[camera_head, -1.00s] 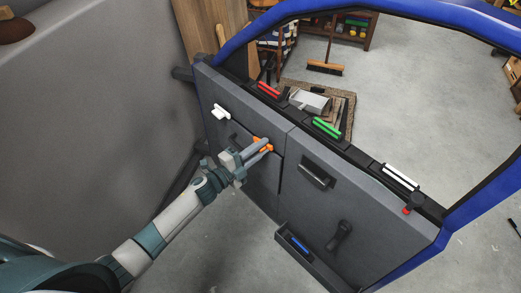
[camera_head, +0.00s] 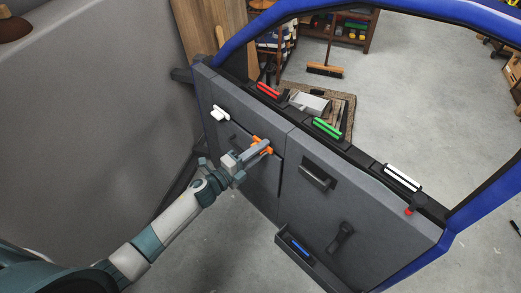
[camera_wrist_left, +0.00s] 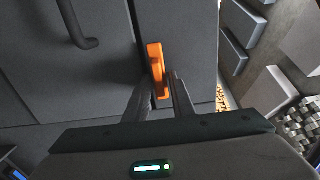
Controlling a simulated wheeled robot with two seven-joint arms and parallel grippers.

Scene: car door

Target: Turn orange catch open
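The orange catch (camera_head: 255,139) sits on the grey inner panel of the car door, near the seam at the top edge of its left section. In the left wrist view the catch (camera_wrist_left: 156,62) is an upright orange bar, its lower end between the two fingers. My left gripper (camera_head: 264,147) reaches it from the lower left, and orange shows on both sides of the fingers. In the left wrist view my left gripper (camera_wrist_left: 163,88) has its fingers close together, one on each side of the catch, shut on it. My right gripper is not in view.
The door panel (camera_head: 300,215) also carries a white handle (camera_head: 220,113), a dark pull (camera_head: 317,177), a dark crank (camera_head: 340,236) and a low pocket (camera_head: 289,245) with a blue item.

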